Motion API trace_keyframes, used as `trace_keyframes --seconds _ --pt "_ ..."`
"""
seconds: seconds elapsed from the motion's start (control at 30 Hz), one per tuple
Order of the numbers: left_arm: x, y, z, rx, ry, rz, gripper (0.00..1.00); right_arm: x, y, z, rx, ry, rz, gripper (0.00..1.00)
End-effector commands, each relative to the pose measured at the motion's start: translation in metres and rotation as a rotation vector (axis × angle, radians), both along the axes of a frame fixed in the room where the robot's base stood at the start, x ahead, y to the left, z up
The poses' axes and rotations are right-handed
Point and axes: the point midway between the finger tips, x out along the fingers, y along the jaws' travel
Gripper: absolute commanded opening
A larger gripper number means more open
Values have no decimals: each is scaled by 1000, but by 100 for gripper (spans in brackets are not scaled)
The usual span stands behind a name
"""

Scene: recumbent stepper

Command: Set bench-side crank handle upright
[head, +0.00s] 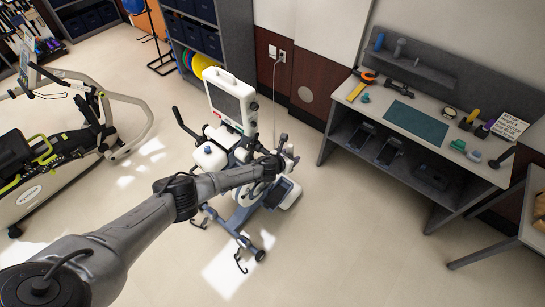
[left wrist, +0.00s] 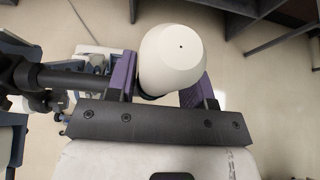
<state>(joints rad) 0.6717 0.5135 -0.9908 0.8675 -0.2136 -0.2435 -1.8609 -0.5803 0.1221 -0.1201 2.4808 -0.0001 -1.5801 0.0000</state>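The recumbent stepper (head: 247,192) stands mid-floor in the head view, with a white-framed screen (head: 231,101) on top. My left gripper (head: 276,164) is at its bench-facing side, and the fingertips are too small to make out there. In the left wrist view my left gripper (left wrist: 160,92) has its purple fingers on both sides of the white rounded knob of the crank handle (left wrist: 172,58). The fingers look closed against it. The knob fills the space between them and hides its lower mount. The crank's angle is hard to judge. My right gripper is not in view.
A grey workbench (head: 375,102) with tools and a green mat (head: 416,122) stands at the right. A second exercise machine (head: 62,165) is at the left, and a shelf unit (head: 201,40) is at the back. Floor is clear between stepper and bench.

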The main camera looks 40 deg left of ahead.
Motion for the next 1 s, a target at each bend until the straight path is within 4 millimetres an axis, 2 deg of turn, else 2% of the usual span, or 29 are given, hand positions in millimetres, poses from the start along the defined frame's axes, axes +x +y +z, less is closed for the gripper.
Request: trace_keyframes --seconds 0.13,0.53,0.67,1.0 --pt "0 1 0 1 0 2 60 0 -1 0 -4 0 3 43" --pt "-7 3 4 2 0 2 60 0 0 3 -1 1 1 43" --pt "-19 3 12 2 0 1 60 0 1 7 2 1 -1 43" --pt "-63 3 36 3 0 1 60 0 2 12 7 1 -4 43"
